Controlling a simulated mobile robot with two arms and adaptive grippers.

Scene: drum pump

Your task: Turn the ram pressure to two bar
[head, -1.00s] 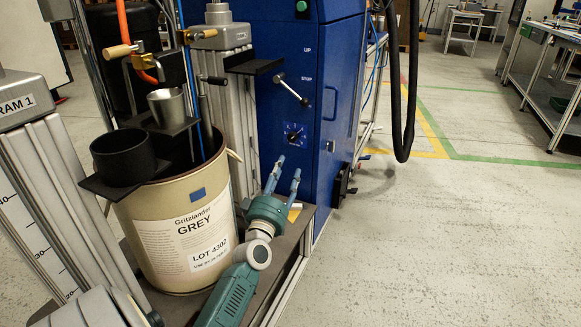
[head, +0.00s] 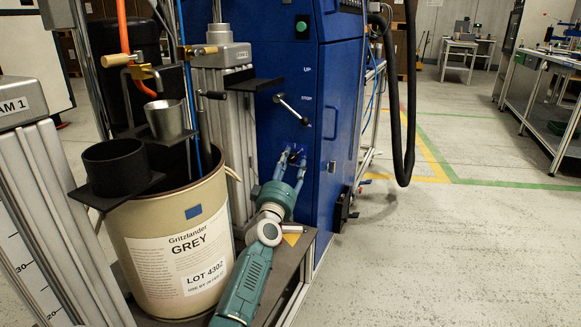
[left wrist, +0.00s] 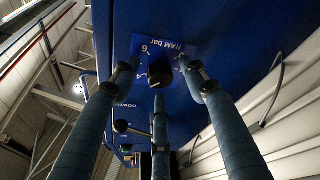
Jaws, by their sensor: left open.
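The ram pressure knob is a small black knob (left wrist: 160,72) on a dark blue dial plate marked "RAM bar" (left wrist: 173,48) in the left wrist view, where the lettering appears upside down. Figures 6 and 4 show at its left; the knob's exact setting is too small to read. My left gripper (head: 291,160) is in front of the dial on the blue cabinet in the head view and hides most of it. Its fingers are open and spread around the knob, with visible gaps at both sides in the left wrist view. My right gripper is not in view.
The blue cabinet (head: 340,120) has a lever (head: 291,108) above the dial, beside the UP and STOP labels. The floor at right (head: 440,260) is clear.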

